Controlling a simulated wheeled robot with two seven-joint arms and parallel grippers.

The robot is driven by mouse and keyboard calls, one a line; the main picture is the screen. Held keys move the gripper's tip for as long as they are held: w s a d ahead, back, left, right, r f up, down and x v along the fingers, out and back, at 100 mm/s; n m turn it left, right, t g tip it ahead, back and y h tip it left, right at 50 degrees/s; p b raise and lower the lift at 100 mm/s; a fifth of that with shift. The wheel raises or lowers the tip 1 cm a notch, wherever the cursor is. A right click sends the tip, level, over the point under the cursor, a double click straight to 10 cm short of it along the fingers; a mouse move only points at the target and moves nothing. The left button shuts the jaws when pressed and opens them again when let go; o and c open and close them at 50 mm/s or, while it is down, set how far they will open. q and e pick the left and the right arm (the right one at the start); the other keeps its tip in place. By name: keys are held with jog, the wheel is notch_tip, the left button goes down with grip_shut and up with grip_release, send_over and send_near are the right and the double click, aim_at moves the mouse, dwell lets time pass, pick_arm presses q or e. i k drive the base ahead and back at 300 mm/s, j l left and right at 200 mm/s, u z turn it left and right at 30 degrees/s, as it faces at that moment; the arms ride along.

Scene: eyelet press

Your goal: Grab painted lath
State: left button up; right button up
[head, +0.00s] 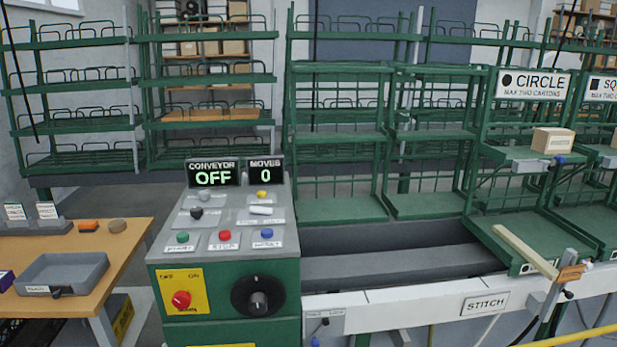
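A pale cream bar (524,251) slants at the right, over the front edge of the conveyor, its lower end near a grey upright post (546,300). A yellow bar (575,336) runs across the bottom right corner and is cut off by the picture edges. I cannot tell whether either one is the painted lath. Neither of my grippers is in view.
A green control console (225,270) stands in front, its displays reading conveyor OFF and moves 0. A wooden table (110,250) with a grey tray (62,269) is at left. Green racks (340,150) fill the back, one holding a carton (553,140). The conveyor (395,265) looks empty.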

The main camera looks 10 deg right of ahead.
aim_at(551, 273)
jog(key=z, duration=1.5)
jog(key=i+l, duration=0.2)
jog(key=l, duration=0.15)
jog(key=i+l+u, duration=0.1)
jog(key=l, duration=0.3)
jog(key=i+l, duration=0.25)
jog(key=i+l+u, duration=0.1)
jog(key=l, duration=0.4)
jog(key=i+l, duration=0.25)
jog(key=l, duration=0.15)
jog(key=i+l+u, duration=0.1)
jog(key=l, duration=0.3)
jog(key=i+l, duration=0.2)
jog(key=l, duration=0.2)
jog(key=i+l+u, duration=0.1)
jog(key=l, duration=0.3)
